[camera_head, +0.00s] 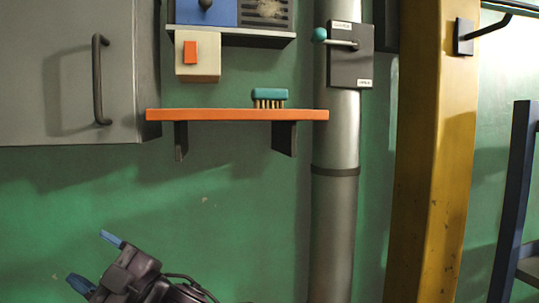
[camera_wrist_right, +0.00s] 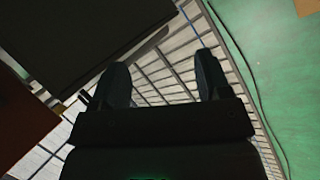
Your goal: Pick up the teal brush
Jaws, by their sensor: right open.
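The teal brush (camera_head: 269,97) stands bristles down on the right part of an orange shelf (camera_head: 215,115) in the head view. Its teal back is on top and its tan bristles touch the shelf. My right gripper (camera_head: 95,262) is low at the left of the head view, well below and left of the brush, with its blue-tipped fingers apart and nothing between them. In the right wrist view the two dark fingers of my right gripper (camera_wrist_right: 163,85) are spread and empty. The brush does not show in that view. My left gripper is not in view.
A grey cabinet (camera_head: 70,70) with a dark handle is left of the shelf. A beige switch box (camera_head: 198,55) hangs above it. A grey pipe (camera_head: 336,220) with a lever plate (camera_head: 351,65) is just right. A yellow column (camera_head: 435,150) stands further right. Green wall below is clear.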

